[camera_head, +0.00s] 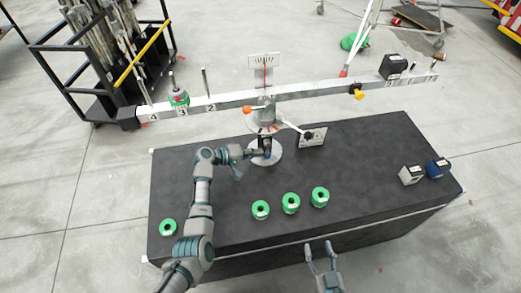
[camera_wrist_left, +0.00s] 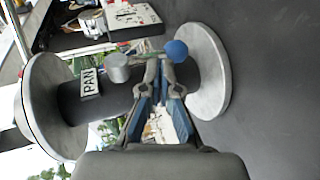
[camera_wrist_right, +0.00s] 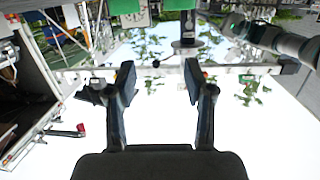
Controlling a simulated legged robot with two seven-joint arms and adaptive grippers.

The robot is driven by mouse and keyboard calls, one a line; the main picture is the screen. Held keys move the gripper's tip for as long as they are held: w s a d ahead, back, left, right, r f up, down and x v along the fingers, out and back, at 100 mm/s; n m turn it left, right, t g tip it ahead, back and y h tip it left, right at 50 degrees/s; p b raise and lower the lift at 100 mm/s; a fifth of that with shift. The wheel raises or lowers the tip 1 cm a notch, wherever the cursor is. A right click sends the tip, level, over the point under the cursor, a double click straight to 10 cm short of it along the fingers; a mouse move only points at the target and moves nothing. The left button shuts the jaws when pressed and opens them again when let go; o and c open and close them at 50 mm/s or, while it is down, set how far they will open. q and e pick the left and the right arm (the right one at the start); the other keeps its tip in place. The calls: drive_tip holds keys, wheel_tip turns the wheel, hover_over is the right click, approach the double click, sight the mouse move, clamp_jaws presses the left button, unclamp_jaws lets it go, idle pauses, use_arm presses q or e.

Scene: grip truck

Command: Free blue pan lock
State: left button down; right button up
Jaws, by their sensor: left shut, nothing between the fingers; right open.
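The blue pan lock knob (camera_wrist_left: 176,51) is a round blue ball on the dark column beside the PAN label (camera_wrist_left: 90,82), seen in the left wrist view. A grey cylinder (camera_wrist_left: 118,67) sticks out near it. The column stands on a round grey base (camera_head: 276,153) on the black box. My left gripper (camera_head: 263,152) is at the column; in the left wrist view its fingertips (camera_wrist_left: 159,68) are shut and empty, close beside the blue knob. Whether they touch it I cannot tell. My right gripper (camera_head: 320,244) is open and empty in front of the box's front edge.
The black box top (camera_head: 380,160) carries several green rings (camera_head: 291,203), a white panel (camera_head: 312,137), and grey and blue blocks (camera_head: 411,175) at the right. A long numbered beam (camera_head: 310,88) crosses above the column. A black cart (camera_head: 95,60) stands back left.

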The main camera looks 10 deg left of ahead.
use_arm(q)
drive_tip(key=shift+w+a+f+n+t+h+b, duration=0.1)
drive_tip(key=shift+w+f+n+t+h+b, duration=0.1)
drive_tip(key=shift+f+h+b, duration=0.25)
drive_tip(key=shift+w+a+f+n+t+h+b, duration=0.1)
drive_tip(key=shift+f+t+h+b, duration=0.15)
drive_tip(key=shift+f, duration=0.3)
drive_tip(key=shift+w+d+r+h+b, duration=0.1)
drive_tip(key=shift+d+h+b, duration=0.15)
drive_tip(key=shift+d, duration=0.15)
drive_tip(key=shift+w+d+r+h+b, duration=0.1)
drive_tip(key=shift+d+h+b, duration=0.15)
drive_tip(key=shift+d, duration=0.15)
drive_tip(key=shift+s+d+r, duration=0.1)
drive_tip(key=shift+d, duration=0.15)
drive_tip(key=shift+a, duration=0.1)
drive_tip(key=shift+a+t, duration=0.25)
drive_tip(key=shift+d, duration=0.1)
use_arm(e)
wheel_tip(320, 180, up, 8)
drive_tip(key=t+y, duration=0.1)
drive_tip(key=t, duration=0.5)
drive_tip(key=shift+a+f, duration=0.2)
drive_tip(key=shift+a, duration=0.25)
use_arm(q)
drive_tip(key=shift+d, duration=0.1)
use_arm(e)
drive_tip(key=shift+s+d+t, duration=0.1)
drive_tip(key=shift+d+t, duration=0.05)
drive_tip(key=shift+t, duration=0.15)
